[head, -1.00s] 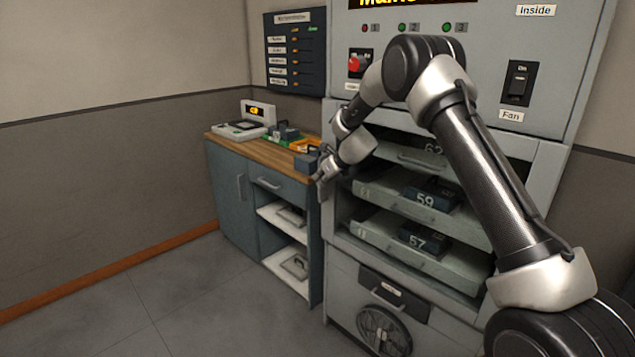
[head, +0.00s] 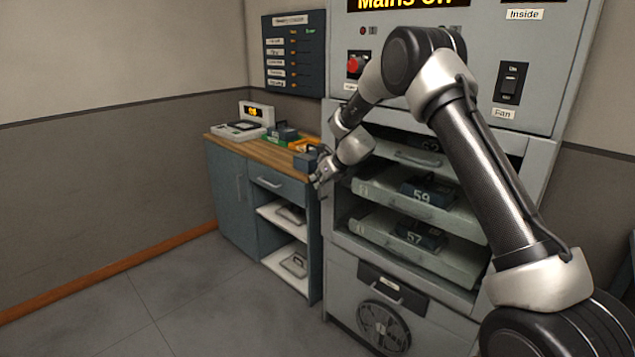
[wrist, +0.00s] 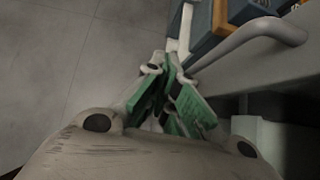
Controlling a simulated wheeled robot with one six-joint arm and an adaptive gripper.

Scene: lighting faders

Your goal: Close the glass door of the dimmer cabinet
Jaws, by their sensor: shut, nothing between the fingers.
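The grey dimmer cabinet (head: 550,165) stands right of centre in the head view, its front open on pull-out trays. The glass door is hard to make out; a narrow upright edge at the cabinet's left side may be it, seen nearly edge-on. My gripper (head: 321,178) is shut and empty, at the cabinet's front left edge beside the wooden-topped counter. In the wrist view my gripper (wrist: 172,98) shows its green finger pads together. A curved grey bar handle (wrist: 262,32) on a grey panel edge lies just right of the fingers. I cannot tell whether they touch.
The wooden-topped counter (head: 224,141) with small devices stands left of the cabinet. Trays marked 59 (head: 378,191) and 57 (head: 385,232) show inside the cabinet. A dark panel (head: 292,85) hangs on the wall. The floor (head: 150,300) at front left is clear.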

